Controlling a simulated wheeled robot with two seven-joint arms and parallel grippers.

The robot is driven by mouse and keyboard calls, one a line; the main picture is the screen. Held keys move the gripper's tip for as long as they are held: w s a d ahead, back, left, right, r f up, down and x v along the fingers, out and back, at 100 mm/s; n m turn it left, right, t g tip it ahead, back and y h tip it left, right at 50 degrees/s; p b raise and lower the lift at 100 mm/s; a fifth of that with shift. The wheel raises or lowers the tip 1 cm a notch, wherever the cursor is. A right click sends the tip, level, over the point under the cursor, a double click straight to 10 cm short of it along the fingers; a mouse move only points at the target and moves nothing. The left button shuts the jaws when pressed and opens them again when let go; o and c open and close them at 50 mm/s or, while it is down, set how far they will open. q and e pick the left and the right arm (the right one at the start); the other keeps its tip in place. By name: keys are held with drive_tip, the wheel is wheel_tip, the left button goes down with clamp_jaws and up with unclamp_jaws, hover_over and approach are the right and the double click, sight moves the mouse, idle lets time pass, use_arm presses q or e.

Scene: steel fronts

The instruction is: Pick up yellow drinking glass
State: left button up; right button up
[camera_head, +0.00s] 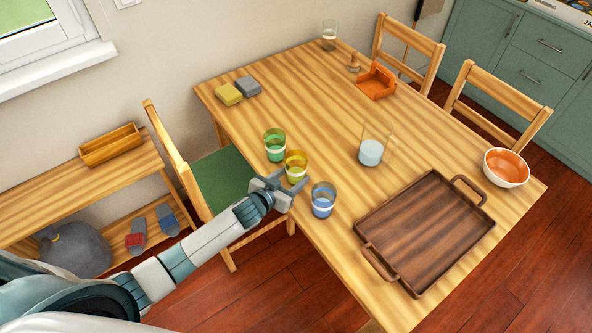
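The yellow drinking glass (296,165) stands upright on the wooden table near its left edge, between a green glass (275,146) and a blue glass (323,200). My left gripper (291,178) reaches in from the lower left, at the near side of the yellow glass. Its fingers look spread apart, with the glass just beyond or between the tips. I cannot tell whether they touch it. The lower part of the glass is partly hidden by the gripper. My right gripper is not in view.
On the table (310,85) are a clear pitcher-like vessel (371,150), a brown tray (425,228), a bowl (506,167), an orange holder (376,83), sponges (228,94) and a far glass (329,36). A chair with a green seat (220,178) stands close beside my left arm.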

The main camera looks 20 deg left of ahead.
sight(290, 171)
use_arm(q)
drive_tip(key=c, duration=0.6)
drive_tip(key=shift+r, duration=0.4)
drive_tip(key=shift+c, duration=0.2)
drive_tip(key=shift+r+b, duration=0.45)
drive_tip(key=shift+r, duration=1.2)
drive_tip(key=w+d+r+b, duration=0.3)
drive_tip(key=w+d+r, duration=0.2)
drive_tip(key=w, duration=0.5)
drive_tip(key=shift+d+r+b, duration=0.2)
drive_tip(key=shift+r+b, duration=0.2)
drive_tip(key=shift+r, duration=0.5)
drive_tip(key=shift+w, duration=0.2)
drive_tip(key=shift+r, duration=0.1)
